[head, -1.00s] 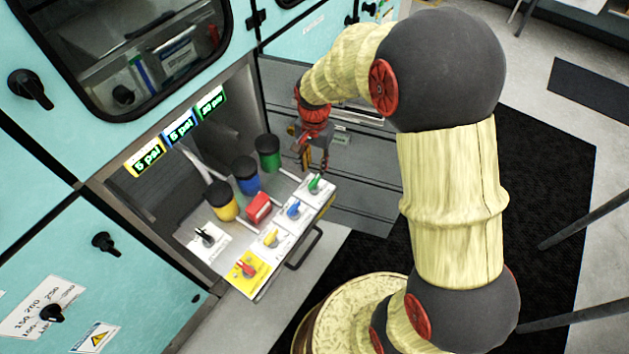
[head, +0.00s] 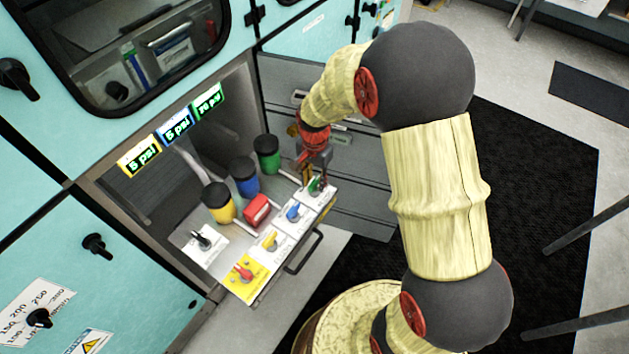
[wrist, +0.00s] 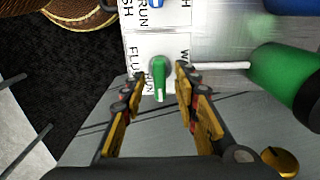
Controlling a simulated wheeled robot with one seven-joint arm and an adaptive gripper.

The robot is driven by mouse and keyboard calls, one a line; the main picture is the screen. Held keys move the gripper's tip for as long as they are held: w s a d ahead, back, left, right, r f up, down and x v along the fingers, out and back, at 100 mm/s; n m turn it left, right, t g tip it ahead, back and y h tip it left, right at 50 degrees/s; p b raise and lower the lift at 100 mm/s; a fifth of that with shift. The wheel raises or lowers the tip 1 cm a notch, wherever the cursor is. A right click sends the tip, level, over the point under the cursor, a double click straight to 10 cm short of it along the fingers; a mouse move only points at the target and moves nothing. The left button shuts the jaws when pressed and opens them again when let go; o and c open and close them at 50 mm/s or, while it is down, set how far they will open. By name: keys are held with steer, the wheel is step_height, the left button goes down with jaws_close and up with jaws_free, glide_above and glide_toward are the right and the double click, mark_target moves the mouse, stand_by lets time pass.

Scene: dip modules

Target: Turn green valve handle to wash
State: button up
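The green valve handle (wrist: 159,79) sits on a white label plate (wrist: 146,47) in the wrist view. It points down in that picture, toward the word RUN. FLUSH is partly readable on the left, and a word starting with W shows on the right. My gripper (wrist: 160,74) is open, with one finger on each side of the handle and gaps between. In the head view the green handle (head: 315,187) is at the panel's far right corner, partly hidden by my gripper (head: 312,181) over it.
Blue (head: 293,211), yellow (head: 270,241) and red (head: 243,273) handles line the panel's front edge. Green (head: 267,153), blue (head: 244,176) and yellow (head: 218,202) canisters stand behind them. A red block (head: 256,209) sits nearby. A bar handle (head: 304,250) sticks out in front.

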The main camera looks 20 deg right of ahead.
steer(key=shift+c, duration=0.2)
jaws_close()
steer(key=shift+r+n+p, duration=0.1)
steer(key=shift+n+p, duration=0.2)
steer(key=shift+p, duration=0.1)
steer(key=shift+r+n+p, duration=0.1)
steer(key=shift+n+p, duration=0.85)
steer(key=shift+n, duration=0.05)
steer(key=n+p, duration=0.3)
steer(key=n, duration=0.1)
steer(key=n+p, duration=0.3)
steer(key=n, duration=0.2)
steer(key=shift+n, duration=0.4)
steer(key=n+p, duration=0.2)
steer(key=n, duration=0.3)
steer(key=shift+p, duration=0.3)
steer(key=shift+n, duration=0.4)
